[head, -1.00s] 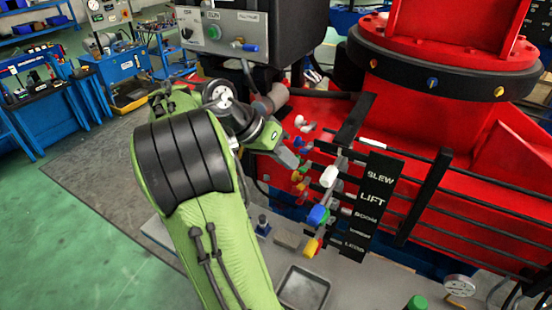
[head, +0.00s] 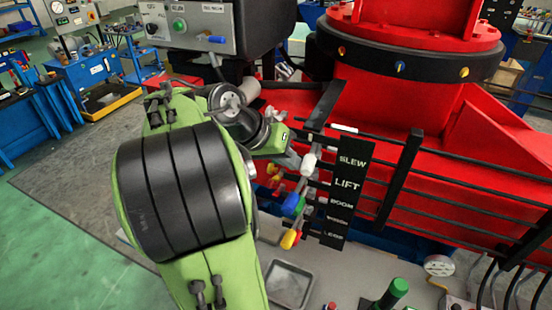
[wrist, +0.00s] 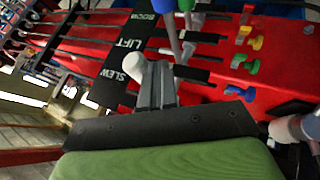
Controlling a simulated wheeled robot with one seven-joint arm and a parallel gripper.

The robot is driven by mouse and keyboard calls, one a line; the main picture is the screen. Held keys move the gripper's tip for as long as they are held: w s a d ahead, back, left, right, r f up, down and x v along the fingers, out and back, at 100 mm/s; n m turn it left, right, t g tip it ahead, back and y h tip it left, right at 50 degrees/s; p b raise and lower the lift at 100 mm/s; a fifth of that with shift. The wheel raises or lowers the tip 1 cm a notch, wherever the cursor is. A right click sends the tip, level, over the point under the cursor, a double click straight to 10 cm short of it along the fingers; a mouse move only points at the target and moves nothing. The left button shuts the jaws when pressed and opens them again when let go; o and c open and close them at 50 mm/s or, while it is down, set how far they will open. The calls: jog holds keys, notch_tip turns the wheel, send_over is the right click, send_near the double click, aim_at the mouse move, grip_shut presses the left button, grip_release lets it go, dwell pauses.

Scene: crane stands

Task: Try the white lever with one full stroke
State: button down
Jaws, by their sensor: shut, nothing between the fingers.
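The lever's shaft is mostly hidden.
Below the white knob are a blue lever knob (head: 292,204) and a yellow one (head: 290,239). More coloured knobs (wrist: 244,62) sit on the red body in the wrist view. Black rails (head: 450,190) run right. A grey control box (head: 188,27) stands above my arm.

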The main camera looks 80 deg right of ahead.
aim_at(307, 166)
jog(key=shift+s+a+n+t+h, duration=0.25)
jog(key=shift+s+n, duration=0.1)
jog(key=shift+s, duration=0.25)
jog(key=shift+s+a+n+t+h, duration=0.15)
jog(key=shift+s+n+h, duration=0.15)
jog(key=shift+s, duration=0.3)
jog(key=shift+s+d+n, duration=0.1)
jog(key=shift+s+n, duration=0.15)
jog(key=shift+s, duration=0.4)
